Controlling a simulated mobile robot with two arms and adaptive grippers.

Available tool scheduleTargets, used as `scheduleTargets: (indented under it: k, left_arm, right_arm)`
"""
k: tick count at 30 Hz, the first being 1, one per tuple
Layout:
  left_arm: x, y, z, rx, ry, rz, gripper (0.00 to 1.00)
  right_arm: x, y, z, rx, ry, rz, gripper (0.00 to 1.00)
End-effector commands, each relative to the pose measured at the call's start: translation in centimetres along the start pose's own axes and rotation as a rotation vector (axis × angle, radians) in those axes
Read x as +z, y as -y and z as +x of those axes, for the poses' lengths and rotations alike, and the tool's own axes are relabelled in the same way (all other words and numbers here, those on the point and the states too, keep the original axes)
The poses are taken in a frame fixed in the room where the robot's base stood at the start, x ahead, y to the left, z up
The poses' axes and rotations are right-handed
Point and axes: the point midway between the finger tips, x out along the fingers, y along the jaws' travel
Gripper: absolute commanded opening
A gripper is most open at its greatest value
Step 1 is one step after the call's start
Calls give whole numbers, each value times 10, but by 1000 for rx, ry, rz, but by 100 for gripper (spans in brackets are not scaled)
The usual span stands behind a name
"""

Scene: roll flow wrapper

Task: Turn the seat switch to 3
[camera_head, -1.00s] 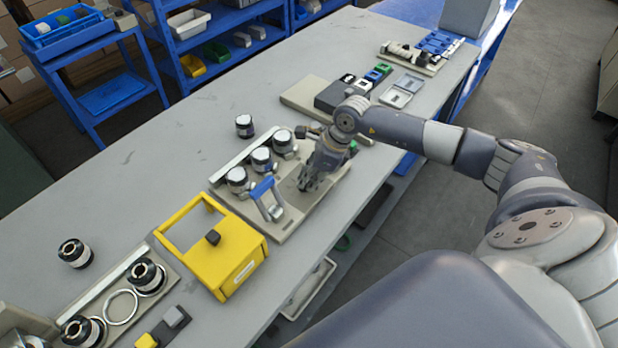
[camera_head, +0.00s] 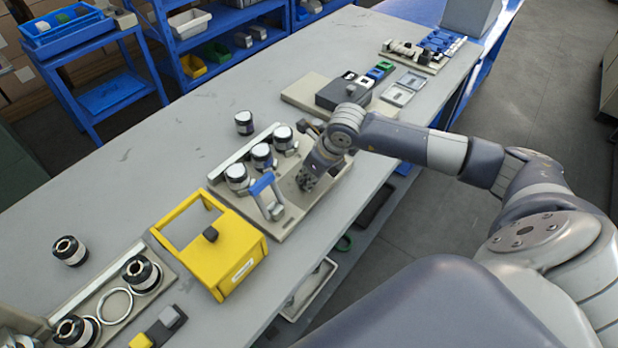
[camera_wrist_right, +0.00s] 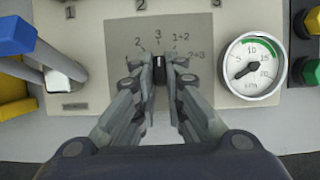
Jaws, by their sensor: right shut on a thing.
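The seat switch (camera_wrist_right: 159,72) is a small dark knob with a white line on a grey panel, centred in the right wrist view. Labels 2, 3, 1+2 and 2+3 are printed around it. The white line points up, toward the 3. My right gripper (camera_wrist_right: 160,78) is shut on the knob, one finger at each side. In the head view my right gripper (camera_head: 306,182) is low at the front of the fixture plate (camera_head: 290,222) and hides the switch. My left gripper is not in view.
A blue-handled lever (camera_head: 264,186) stands close left of the gripper. Several round black-and-white parts (camera_head: 262,154) sit behind. A yellow frame (camera_head: 229,262) lies further left.

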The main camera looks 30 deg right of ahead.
Motion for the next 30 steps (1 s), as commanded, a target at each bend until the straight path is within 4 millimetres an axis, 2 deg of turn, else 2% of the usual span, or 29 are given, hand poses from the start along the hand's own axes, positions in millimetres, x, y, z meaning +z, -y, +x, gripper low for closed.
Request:
scheduleTargets:
  k: [12, 13, 15, 16, 26, 30]
  left_arm:
    - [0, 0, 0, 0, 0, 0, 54]
    - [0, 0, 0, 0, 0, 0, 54]
    - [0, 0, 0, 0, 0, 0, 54]
    - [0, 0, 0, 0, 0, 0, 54]
    - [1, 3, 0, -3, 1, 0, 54]
    - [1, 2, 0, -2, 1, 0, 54]
  right_arm:
    - [1, 1, -1, -6, 2, 8, 0]
    - [1, 1, -1, -6, 2, 8, 13]
    - [1, 1, -1, -6, 2, 8, 29]
    - [1, 1, -1, -6, 1, 8, 31]
    - [0, 0, -1, -4, 0, 8, 31]
    - [1, 1, -14, -5, 3, 7, 31]
